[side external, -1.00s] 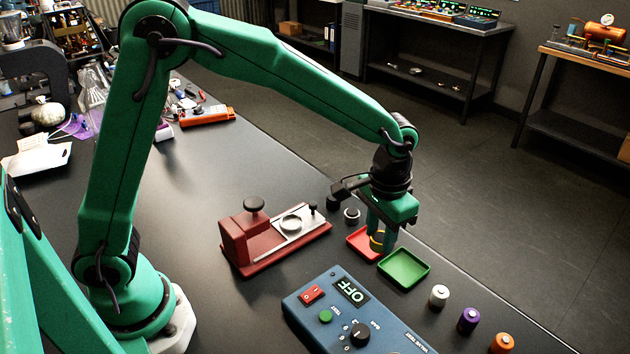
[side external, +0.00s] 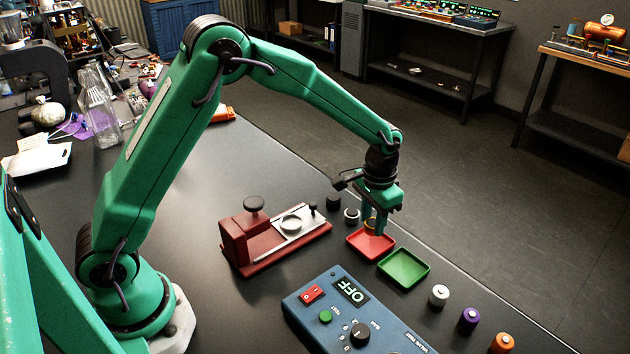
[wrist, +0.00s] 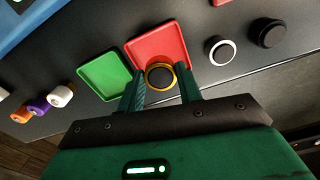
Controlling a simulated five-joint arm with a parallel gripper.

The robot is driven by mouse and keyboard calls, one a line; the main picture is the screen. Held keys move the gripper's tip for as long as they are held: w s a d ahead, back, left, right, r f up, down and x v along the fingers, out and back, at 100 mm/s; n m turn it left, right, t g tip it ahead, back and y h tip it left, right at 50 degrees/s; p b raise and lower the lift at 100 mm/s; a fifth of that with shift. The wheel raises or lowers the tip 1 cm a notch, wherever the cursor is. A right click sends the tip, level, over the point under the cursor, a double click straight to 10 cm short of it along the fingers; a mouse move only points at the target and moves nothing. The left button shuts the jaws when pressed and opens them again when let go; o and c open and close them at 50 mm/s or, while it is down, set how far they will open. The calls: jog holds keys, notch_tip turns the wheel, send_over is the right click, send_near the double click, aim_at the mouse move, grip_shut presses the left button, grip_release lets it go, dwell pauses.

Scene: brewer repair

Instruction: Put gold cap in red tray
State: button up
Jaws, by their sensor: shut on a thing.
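The gold cap (wrist: 160,76), a gold ring with a dark centre, is between my gripper's fingers (wrist: 160,88) in the wrist view. In the side view my gripper (side external: 376,224) is shut on the gold cap (side external: 370,224), which is partly hidden by a finger. The red tray (side external: 371,248) is a shallow square tray on the bench. It shows in the wrist view (wrist: 160,44), where the cap overlaps the tray's near edge. The cap appears held above the tray's far part; its exact height is hard to tell.
A green tray (side external: 404,270) sits beside the red tray. A white-rimmed cap (side external: 352,215) and a black cap (side external: 333,202) stand close behind. A red fixture (side external: 250,235) and a blue control box (side external: 350,310) are nearby. Several coloured cylinders line the bench edge.

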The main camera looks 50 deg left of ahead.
aim_at(372, 223)
jog(key=shift+f, duration=1.95)
jog(key=shift+f, duration=0.1)
jog(key=o, duration=0.7)
jog(key=shift+o, duration=0.2)
notch_tip(372, 223, up, 12)
jog(key=shift+r, duration=0.1)
jog(key=shift+r, duration=0.1)
